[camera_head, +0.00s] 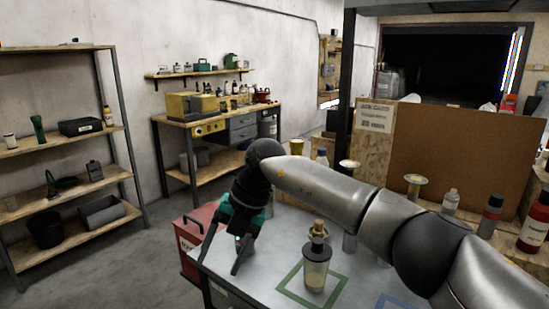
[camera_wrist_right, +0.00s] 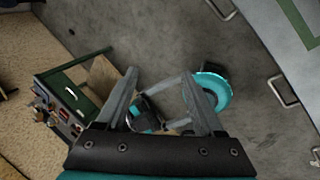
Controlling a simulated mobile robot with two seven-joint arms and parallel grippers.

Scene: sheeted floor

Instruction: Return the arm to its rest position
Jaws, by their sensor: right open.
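My right arm reaches in from the right side of the head view, silver with black joints, and bends down at the left. Its right gripper (camera_head: 220,263) is teal and dark, points down and is open, with nothing visible between its fingers. It hangs near the left end of the grey work table (camera_head: 262,262). The same gripper shows in the wrist view (camera_wrist_right: 160,78), its two fingers apart above the floor. My left arm and gripper are out of view.
A jar with a stopper (camera_head: 316,262) stands in a green square outline on the table. A red bin (camera_head: 188,244) is beside the table's left end. An upright brown board (camera_head: 455,150) stands behind my arm. Shelves (camera_head: 62,143) stand left, with open floor between.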

